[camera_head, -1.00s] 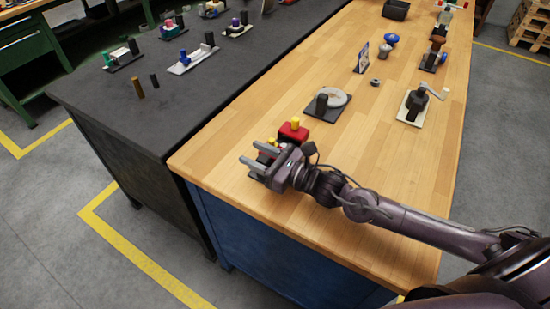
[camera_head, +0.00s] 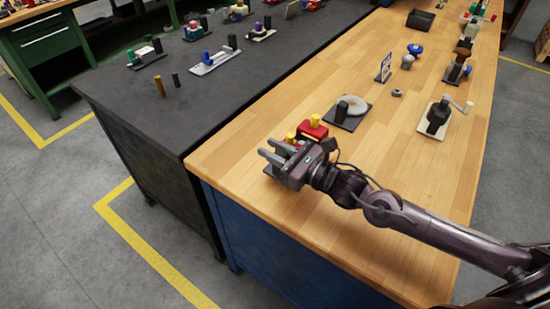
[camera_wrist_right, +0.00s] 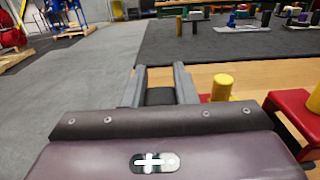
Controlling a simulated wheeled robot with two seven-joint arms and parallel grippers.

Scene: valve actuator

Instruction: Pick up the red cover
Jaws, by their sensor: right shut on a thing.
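A red cover (camera_head: 313,131) with a yellow knob on top sits on the wooden table near its front left corner. In the right wrist view a red block (camera_wrist_right: 297,112) with a yellow knob shows at the right edge. A second yellow knob (camera_head: 290,138), with red below it, is close behind my right gripper; in the wrist view this knob (camera_wrist_right: 221,87) stands just right of the fingers. My right gripper (camera_head: 266,148) is shut on a dark part (camera_wrist_right: 160,97) between its fingers. The part's full shape is hidden. My left gripper is not in view.
A dark plate with a black post and pale disc (camera_head: 351,108) stands behind the red cover. A pale plate with a black crank device (camera_head: 438,118) is farther right. The dark table (camera_head: 200,110) adjoins at left. The wood between is clear.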

